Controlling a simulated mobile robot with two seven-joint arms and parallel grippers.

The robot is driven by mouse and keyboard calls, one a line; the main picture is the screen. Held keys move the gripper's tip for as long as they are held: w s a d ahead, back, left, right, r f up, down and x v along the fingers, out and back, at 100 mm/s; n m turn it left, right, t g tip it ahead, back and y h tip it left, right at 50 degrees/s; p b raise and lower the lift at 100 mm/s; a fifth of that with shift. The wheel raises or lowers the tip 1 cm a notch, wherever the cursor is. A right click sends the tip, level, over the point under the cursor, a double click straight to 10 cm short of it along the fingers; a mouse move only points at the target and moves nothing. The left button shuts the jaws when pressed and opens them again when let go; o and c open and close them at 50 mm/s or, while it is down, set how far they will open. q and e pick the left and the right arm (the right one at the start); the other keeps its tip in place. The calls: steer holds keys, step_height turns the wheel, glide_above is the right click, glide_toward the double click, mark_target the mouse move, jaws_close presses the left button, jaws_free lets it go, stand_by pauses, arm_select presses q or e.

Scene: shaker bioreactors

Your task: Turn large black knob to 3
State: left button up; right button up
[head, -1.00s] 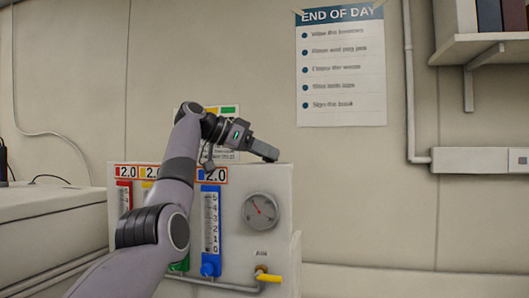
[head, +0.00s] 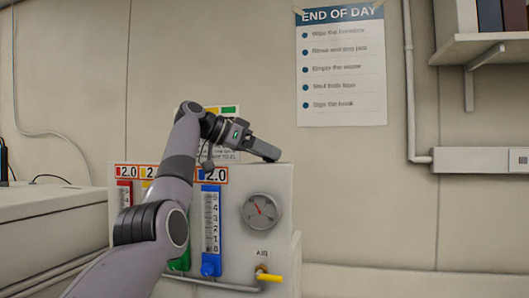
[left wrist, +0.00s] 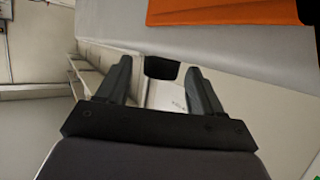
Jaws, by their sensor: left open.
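My left gripper (head: 266,151) reaches to the top edge of the pale gauge panel (head: 270,183) in the head view. In the left wrist view, its two dark fingers (left wrist: 161,84) are spread apart. A black block (left wrist: 162,68) shows between the fingertips, by the edge of a grey surface. It may be the large black knob, but I cannot tell, nor whether the fingers touch it. No knob scale or number 3 setting is readable in either view. My right gripper is out of view.
The panel carries a round dial gauge (head: 261,211), a blue-framed flow tube (head: 211,231) and a yellow valve handle (head: 269,277). My left arm hides part of the other tubes. An orange surface (left wrist: 222,11) shows in the left wrist view. A shelf (head: 490,43) is at upper right.

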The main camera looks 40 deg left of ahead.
arm_select(q)
steer(key=v, duration=0.7)
